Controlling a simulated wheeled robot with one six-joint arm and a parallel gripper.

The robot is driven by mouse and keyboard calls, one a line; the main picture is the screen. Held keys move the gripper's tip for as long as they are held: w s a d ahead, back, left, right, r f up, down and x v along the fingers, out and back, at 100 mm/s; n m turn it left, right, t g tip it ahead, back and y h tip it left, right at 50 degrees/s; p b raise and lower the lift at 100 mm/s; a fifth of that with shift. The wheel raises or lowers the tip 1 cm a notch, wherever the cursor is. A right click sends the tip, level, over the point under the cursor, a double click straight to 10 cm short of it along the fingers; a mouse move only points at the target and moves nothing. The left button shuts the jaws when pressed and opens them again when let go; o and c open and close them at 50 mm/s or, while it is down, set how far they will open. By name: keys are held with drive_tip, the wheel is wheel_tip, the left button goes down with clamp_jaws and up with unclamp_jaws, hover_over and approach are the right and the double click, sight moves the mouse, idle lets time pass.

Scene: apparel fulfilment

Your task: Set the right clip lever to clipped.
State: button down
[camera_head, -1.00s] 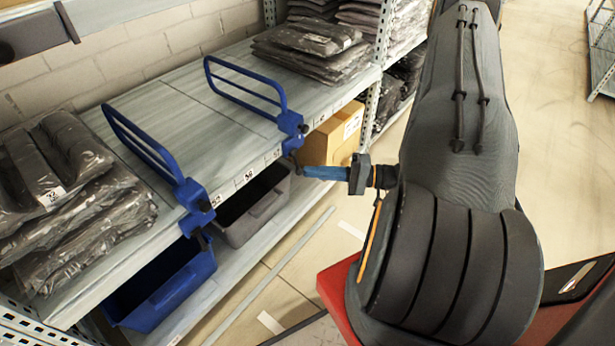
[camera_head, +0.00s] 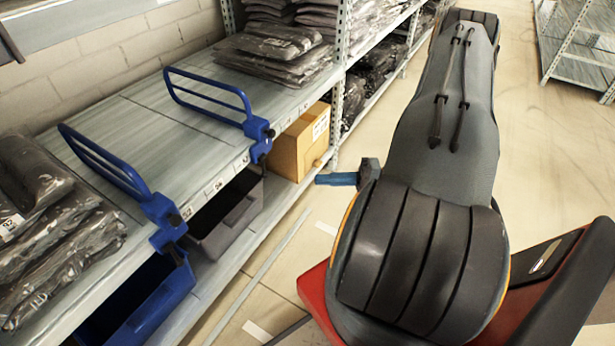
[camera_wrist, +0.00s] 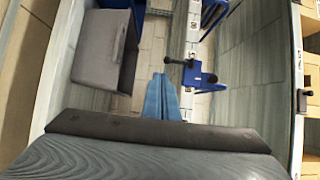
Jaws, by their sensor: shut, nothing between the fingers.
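The right clip (camera_head: 257,129) is a blue clamp on the shelf's front edge, at the foot of the right blue wire divider (camera_head: 205,92). In the wrist view the right clip (camera_wrist: 200,77) has a black lever (camera_wrist: 175,61) sticking out to the left, ending in a knob. In the head view the lever is too small to read clearly. The left clip (camera_head: 165,220) is a similar blue clamp nearer the camera. My gripper (camera_head: 318,179) has blue fingers, shut and empty, to the right of the right clip and apart from it. It shows in the wrist view (camera_wrist: 160,78) below-left of the lever.
A grey bin (camera_head: 232,222) and a blue bin (camera_head: 160,305) stand on the lower shelf. A cardboard box (camera_head: 300,145) stands right of the right clip. Bagged garments (camera_head: 50,225) lie on the upper shelf (camera_head: 140,130). The aisle floor is open beside the shelf.

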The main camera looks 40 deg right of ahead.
drive_tip(key=shift+v, duration=1.15)
drive_tip(key=shift+w+f, duration=0.1)
drive_tip(key=shift+f, duration=0.1)
drive_tip(key=w+a+r+n+g+h, duration=0.1)
drive_tip(key=a+r+n+g+h, duration=0.15)
drive_tip(key=a+r+g, duration=0.6)
drive_tip(key=w+a+r+n+g+h, duration=0.1)
drive_tip(key=a+r+n+g, duration=0.3)
drive_tip(key=a, duration=0.7)
drive_tip(key=s+a+r+n+t+h, duration=0.35)
drive_tip(key=s+a+r+h, duration=0.75)
drive_tip(key=s+a+r, duration=0.5)
drive_tip(key=w+d+r+m+g+p, duration=0.1)
drive_tip(key=d+r+m+p, duration=0.2)
drive_tip(key=d+r+p, duration=0.9)
wheel_tip(320, 180, up, 3)
drive_tip(key=p, duration=1.1)
drive_tip(key=shift+w+d+m+h, duration=0.2)
drive_tip(key=shift+d+m+h, duration=0.15)
drive_tip(key=shift+m, duration=0.05)
